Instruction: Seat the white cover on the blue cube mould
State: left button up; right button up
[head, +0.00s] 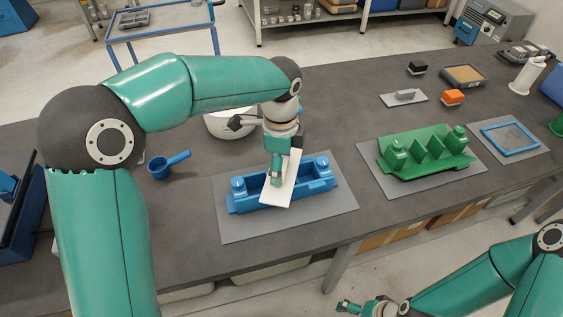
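The blue cube mould (246,203) lies on a grey mat in the middle of the bench, with raised round posts near its ends. The white cover (281,189) is a flat plate above the middle of the mould, turned crosswise to its length. I cannot tell whether the cover touches the mould. My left gripper (277,177) comes down over the cover and appears shut on it; its far finger is partly hidden. My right gripper (362,308) is low at the bottom edge, away from the bench; its fingers are too small to judge.
A white bowl (229,126) stands behind the mould, close to my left arm. A blue scoop (168,165) lies to the left. A green mould (420,155) sits on a mat to the right, with a blue frame (509,138) beyond. Bare bench lies between the mats.

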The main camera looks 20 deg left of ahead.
pick_arm(q)
jog(key=shift+f, duration=0.3)
dwell(0.4)
dwell(0.5)
jog(key=shift+f, duration=0.2)
dwell(0.6)
jog(key=o, duration=1.2)
jog(key=shift+o, duration=0.2)
jog(key=shift+r, duration=0.1)
jog(key=shift+r+p, duration=2.2)
jog(key=shift+r, duration=0.25)
